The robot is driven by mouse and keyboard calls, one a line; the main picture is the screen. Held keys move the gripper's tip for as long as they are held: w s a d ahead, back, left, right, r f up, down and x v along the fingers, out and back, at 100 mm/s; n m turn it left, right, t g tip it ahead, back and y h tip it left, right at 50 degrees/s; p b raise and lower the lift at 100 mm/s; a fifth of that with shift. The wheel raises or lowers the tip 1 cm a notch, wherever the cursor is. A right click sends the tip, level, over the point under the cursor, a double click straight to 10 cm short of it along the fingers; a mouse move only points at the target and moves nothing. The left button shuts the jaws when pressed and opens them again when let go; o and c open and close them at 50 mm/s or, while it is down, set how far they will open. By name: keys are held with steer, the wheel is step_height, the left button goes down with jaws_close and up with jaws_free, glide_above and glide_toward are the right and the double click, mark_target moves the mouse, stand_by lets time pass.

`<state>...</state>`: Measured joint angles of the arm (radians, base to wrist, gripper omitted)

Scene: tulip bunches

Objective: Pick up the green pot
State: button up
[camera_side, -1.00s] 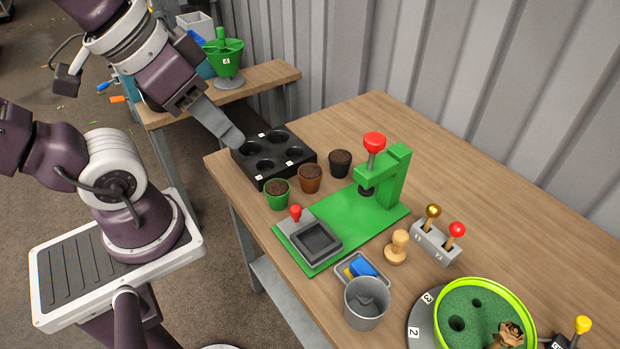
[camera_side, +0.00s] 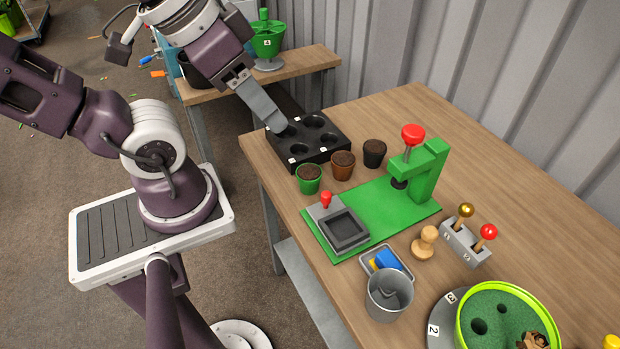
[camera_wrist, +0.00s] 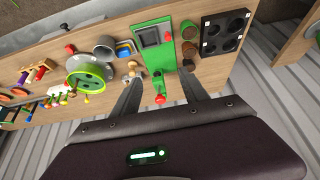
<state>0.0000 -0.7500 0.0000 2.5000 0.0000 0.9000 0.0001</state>
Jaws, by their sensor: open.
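The green pot (camera_side: 309,179), filled with dark soil, stands upright on the wooden table near its front left edge, in front of the black tray. In the wrist view the green pot (camera_wrist: 187,29) is a small shape at the top, between the press and the tray. My gripper (camera_side: 278,125) is in the air, overlapping the left end of the tray in the side view, apart from the pot. In the wrist view my gripper (camera_wrist: 161,76) has its two fingers spread with nothing between them.
A brown pot (camera_side: 342,166) and a black pot (camera_side: 374,154) stand in a row behind the green one. The black tray (camera_side: 322,154) has several empty holes. A green press (camera_side: 424,174) with a red knob stands to the right, near a grey cup (camera_side: 388,299).

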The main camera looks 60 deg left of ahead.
steer(key=o, duration=0.5)
steer(key=w+a+f+m+g+y, duration=0.3)
steer(key=w+f+m+g+y, duration=0.4)
steer(key=f, duration=0.4)
steer(key=m+t+y, duration=0.4)
steer(key=m+y, duration=0.1)
steer(key=m, duration=0.8)
glide_toward(310, 174)
steer(key=shift+x, duration=0.8)
steer(key=shift+w+a+f+y, duration=0.15)
steer(key=shift+w+f+y, duration=0.1)
steer(key=shift+y, duration=0.05)
steer(key=x, duration=0.7)
steer(key=shift+s, duration=0.2)
